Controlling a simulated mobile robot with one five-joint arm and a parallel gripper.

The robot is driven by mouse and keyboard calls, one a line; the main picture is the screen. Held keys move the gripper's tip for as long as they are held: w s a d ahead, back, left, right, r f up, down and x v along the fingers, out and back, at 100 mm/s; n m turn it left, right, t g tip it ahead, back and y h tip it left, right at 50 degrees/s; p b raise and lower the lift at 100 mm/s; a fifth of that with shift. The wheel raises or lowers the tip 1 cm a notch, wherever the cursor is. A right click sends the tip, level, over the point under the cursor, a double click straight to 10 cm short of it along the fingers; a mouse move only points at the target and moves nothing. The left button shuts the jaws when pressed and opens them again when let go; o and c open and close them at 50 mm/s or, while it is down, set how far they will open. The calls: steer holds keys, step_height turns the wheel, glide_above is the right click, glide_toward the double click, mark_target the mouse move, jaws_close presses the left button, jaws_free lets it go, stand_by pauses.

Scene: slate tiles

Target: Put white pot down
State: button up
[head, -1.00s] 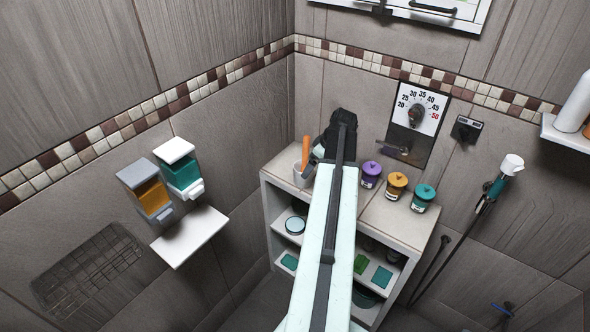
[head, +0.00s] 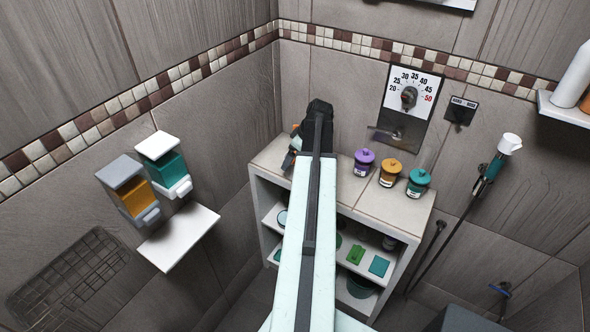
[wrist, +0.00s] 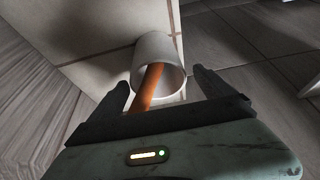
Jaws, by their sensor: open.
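The white pot (wrist: 147,49) is in the wrist view, its round mouth facing the camera, with an orange stick-like thing (wrist: 150,88) inside. It appears to rest on the pale shelf top, near an edge. My gripper (wrist: 160,78) is open, one finger on each side of the pot's near end, with visible gaps.
The shelf unit (head: 384,211) holds purple (head: 364,161), amber (head: 389,173) and teal (head: 418,182) jars on top, right of my arm. Dispensers (head: 163,164) and a small white ledge (head: 178,238) are on the left wall. A dial panel (head: 409,105) is behind the jars.

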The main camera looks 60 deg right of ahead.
steer(key=b+x, duration=0.2)
steer(key=x, duration=0.2)
steer(key=shift+d+f+b, duration=0.1)
steer(key=shift+f+b, duration=0.1)
steer(key=shift+b, duration=0.2)
steer(key=shift+r, duration=0.2)
jaws_close()
steer(key=shift+r, duration=0.1)
